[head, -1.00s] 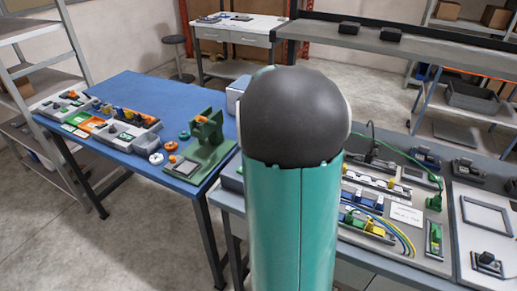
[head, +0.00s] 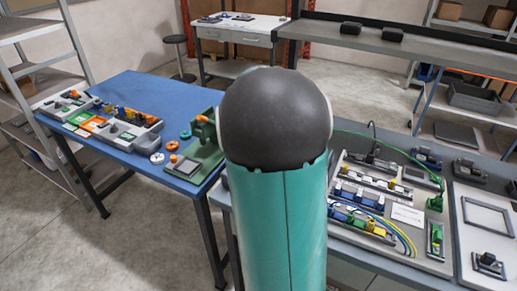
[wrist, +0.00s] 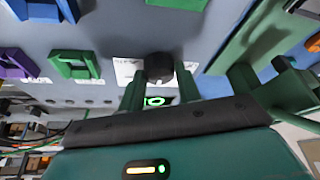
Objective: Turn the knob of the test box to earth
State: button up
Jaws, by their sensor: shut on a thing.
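In the wrist view a dark round knob (wrist: 159,66) stands out from the grey face of a box (wrist: 215,20), with a white label (wrist: 126,70) partly visible beside it. My gripper (wrist: 158,86) has one green finger on each side of the knob and is shut on it. A lit green mark (wrist: 155,101) shows between the fingers. The knob's pointer and the label's lettering cannot be read, so its setting cannot be told. In the head view my arm hides the gripper and knob.
In the wrist view green parts (wrist: 75,66) and a purple part (wrist: 14,64) sit left of the knob. The head view shows a blue table (head: 150,90) with devices at left and a grey bench (head: 350,255) with fixtures and cables at right.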

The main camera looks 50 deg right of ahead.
jog(key=o, duration=1)
jog(key=shift+c, duration=0.2)
jog(key=v, duration=1.4)
